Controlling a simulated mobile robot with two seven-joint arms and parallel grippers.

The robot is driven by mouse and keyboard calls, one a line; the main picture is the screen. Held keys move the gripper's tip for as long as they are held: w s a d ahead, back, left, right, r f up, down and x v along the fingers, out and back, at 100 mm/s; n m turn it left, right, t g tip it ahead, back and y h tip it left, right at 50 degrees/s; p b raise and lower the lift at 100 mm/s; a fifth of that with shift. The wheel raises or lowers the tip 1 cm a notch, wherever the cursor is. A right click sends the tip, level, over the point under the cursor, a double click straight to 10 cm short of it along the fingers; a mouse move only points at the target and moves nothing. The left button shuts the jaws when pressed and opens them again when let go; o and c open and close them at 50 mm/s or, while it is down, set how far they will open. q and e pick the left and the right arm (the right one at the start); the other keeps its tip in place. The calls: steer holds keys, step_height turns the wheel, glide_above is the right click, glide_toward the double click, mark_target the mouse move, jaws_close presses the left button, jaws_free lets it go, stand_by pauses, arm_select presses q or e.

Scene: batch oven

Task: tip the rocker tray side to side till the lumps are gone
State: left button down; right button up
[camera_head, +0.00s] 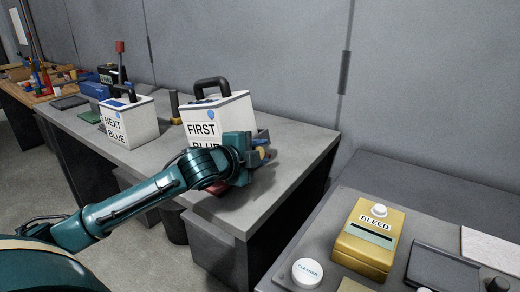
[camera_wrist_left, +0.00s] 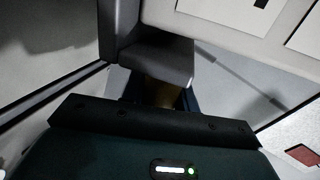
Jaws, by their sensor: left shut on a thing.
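My left gripper (camera_head: 258,152) is over the grey table, at the right side of the white box (camera_head: 205,115) marked FIRST BLUE. It is shut on a small yellowish-brown part, mostly hidden by the gripper; a little of this part (camera_wrist_left: 160,92) shows in the left wrist view between dark gripper parts. I cannot tell whether it belongs to the rocker tray. No tray with lumps can be made out in either view. My right gripper is in neither view.
A white box (camera_head: 130,122) marked NEXT BLUE stands farther left on the grey table (camera_head: 275,185). A yellow box (camera_head: 367,238) marked BLEED and a round white CLEANER piece (camera_head: 307,271) are on the right bench. A gap separates table and bench.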

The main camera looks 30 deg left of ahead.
arm_select(q)
steer(key=c, duration=1.1)
jaws_free()
steer(key=shift+o, duration=0.2)
steer(key=shift+s, duration=0.1)
steer(key=v, duration=1.3)
steer(key=shift+b, duration=0.35)
steer(key=shift+r, duration=0.1)
